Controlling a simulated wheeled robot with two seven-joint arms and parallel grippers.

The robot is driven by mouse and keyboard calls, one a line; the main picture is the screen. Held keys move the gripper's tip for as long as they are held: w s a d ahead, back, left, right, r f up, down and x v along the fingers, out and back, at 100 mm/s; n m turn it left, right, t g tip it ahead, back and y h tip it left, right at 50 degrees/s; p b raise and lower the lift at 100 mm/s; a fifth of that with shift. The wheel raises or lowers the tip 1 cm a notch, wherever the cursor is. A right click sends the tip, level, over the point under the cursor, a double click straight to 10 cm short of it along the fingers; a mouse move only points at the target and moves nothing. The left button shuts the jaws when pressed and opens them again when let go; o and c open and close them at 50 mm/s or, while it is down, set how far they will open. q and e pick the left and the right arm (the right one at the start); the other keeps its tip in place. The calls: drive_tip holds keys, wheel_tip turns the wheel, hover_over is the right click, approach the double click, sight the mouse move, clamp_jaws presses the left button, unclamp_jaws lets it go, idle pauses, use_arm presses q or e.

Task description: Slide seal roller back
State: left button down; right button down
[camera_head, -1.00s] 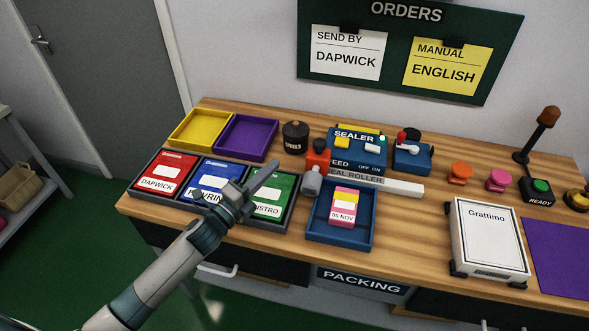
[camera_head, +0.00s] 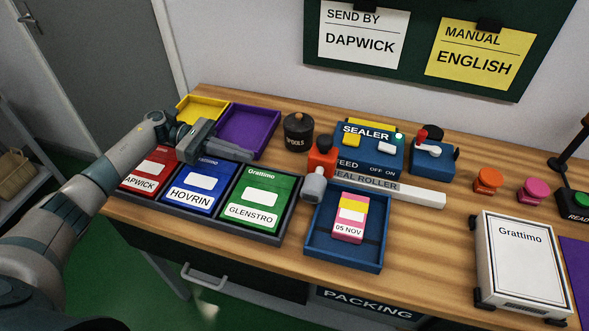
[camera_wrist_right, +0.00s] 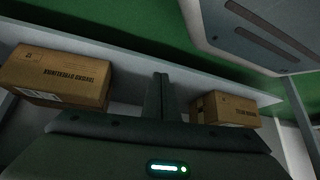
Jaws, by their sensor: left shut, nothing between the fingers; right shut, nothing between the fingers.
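The seal roller (camera_head: 322,160), an orange-red block with a grey rounded part below it, stands at the left end of a pale rail (camera_head: 420,198) lettered "SEAL ROLLER". The rail runs to the right along the front of the blue sealer (camera_head: 371,158). A pink and yellow pack (camera_head: 350,216) marked "05 NOV" lies in the blue tray (camera_head: 377,258) in front. My left gripper (camera_head: 250,156) is shut and empty over the purple tray's front edge, left of the roller and apart from it. My right gripper (camera_wrist_right: 160,92) is shut and empty, away from the bench.
Red, blue and green Grattimo packs (camera_head: 258,198) fill the rack at left. Yellow (camera_head: 226,101) and purple (camera_head: 272,130) trays, a dark spools pot (camera_head: 298,133) and a white Grattimo box (camera_head: 522,262) stand around. Bench right of the blue tray is clear. Cartons (camera_wrist_right: 58,75) show in the right wrist view.

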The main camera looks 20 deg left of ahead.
sight(319, 168)
use_arm(q)
drive_tip(key=shift+a, duration=0.2)
drive_tip(key=shift+s, duration=0.15)
use_arm(e)
drive_tip(key=shift+w+r, duration=0.1)
use_arm(q)
drive_tip(key=shift+d, duration=0.1)
